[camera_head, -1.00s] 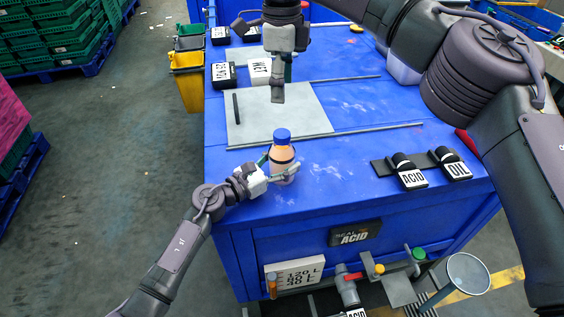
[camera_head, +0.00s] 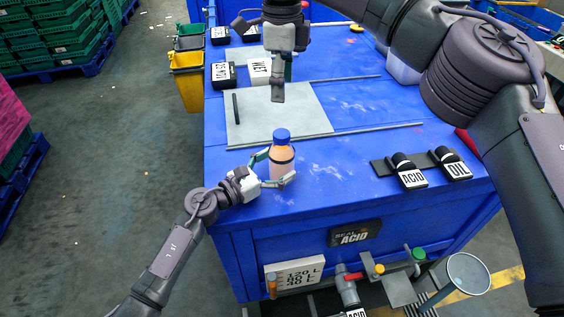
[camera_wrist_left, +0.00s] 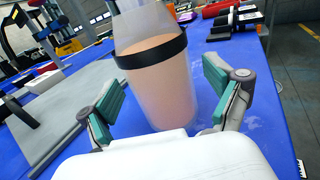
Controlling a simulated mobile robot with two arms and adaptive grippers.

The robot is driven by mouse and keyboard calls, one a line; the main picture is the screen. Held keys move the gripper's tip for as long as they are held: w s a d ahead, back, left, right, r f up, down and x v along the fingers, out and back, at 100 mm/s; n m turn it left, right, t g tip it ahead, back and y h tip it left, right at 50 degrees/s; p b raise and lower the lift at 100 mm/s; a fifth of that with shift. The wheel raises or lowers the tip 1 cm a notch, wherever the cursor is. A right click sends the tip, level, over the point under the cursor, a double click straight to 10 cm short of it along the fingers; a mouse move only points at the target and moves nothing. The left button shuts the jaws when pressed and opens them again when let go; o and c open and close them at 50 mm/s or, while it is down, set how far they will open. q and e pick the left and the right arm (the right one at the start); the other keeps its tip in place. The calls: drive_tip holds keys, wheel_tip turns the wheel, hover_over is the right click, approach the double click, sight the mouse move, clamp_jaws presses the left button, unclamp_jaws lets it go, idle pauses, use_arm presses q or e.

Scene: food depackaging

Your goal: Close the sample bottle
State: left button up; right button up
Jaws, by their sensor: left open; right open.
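The sample bottle (camera_head: 282,160) stands upright on the blue bench near its front left edge. It holds a pale orange content, has a dark band around it and a blue cap (camera_head: 282,136) on top. In the left wrist view the bottle (camera_wrist_left: 160,85) stands in front of the palm, its top out of frame. My left gripper (camera_head: 272,170) is open, its fingers on either side of the bottle with visible gaps in the left wrist view. My right gripper (camera_head: 279,82) hangs open above the grey plate, behind the bottle and apart from it.
A grey plate (camera_head: 270,118) with a dark bar lies behind the bottle. Metal rails (camera_head: 375,134) cross the blue bench (camera_head: 345,165). Black holders labelled ACID (camera_head: 412,180) and OIL (camera_head: 458,171) are at the right. Labelled blocks (camera_head: 222,74) stand at the back left.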

use_arm(q)
drive_tip(key=v, duration=1)
drive_tip(key=shift+s, duration=0.15)
drive_tip(key=shift+a, duration=0.1)
